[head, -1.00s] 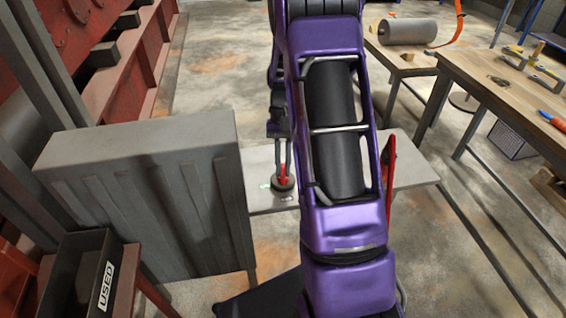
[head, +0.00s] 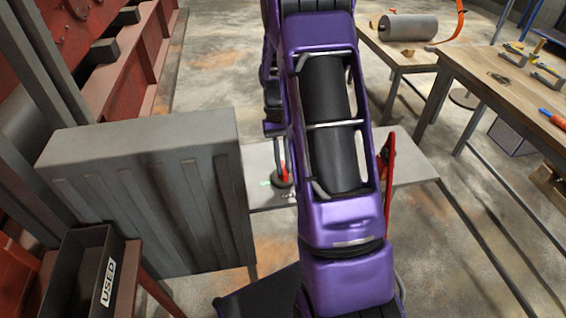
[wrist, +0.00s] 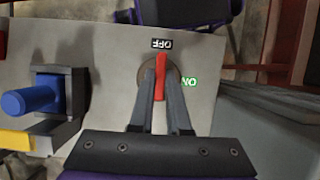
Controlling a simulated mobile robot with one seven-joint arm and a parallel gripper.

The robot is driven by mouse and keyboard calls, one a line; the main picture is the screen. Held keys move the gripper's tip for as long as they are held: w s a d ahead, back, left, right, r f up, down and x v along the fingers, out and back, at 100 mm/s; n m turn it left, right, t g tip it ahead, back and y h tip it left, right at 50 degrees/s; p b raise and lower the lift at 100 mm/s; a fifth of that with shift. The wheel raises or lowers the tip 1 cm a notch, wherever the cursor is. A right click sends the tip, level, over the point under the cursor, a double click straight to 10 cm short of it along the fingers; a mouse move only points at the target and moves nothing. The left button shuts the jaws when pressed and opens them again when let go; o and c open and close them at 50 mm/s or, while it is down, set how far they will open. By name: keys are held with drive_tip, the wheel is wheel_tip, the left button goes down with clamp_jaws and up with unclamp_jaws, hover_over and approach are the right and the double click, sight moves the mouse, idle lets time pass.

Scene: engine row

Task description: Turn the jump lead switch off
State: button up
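The jump lead switch is a red handle (wrist: 161,78) on a round dark base, on a pale grey metal top (wrist: 105,62). In the wrist view the handle lies in line with the black OFF label (wrist: 162,44). The green ON label (wrist: 189,81) is off to its right. My gripper (wrist: 161,76) is shut on the red handle, one finger on each side. In the head view the red handle (head: 285,172) shows just left of my arm, which hides much of the gripper.
A blue-knobbed part (wrist: 38,98) sits left of the switch in the wrist view. A large grey ribbed box (head: 150,195) stands left of the metal top in the head view. A wooden workbench (head: 480,75) with tools is at the right.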

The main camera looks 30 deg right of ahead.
drive_tip(key=o, duration=0.4)
drive_tip(key=shift+o, duration=0.2)
drive_tip(key=v, duration=1.7)
drive_tip(key=shift+w+r, duration=0.2)
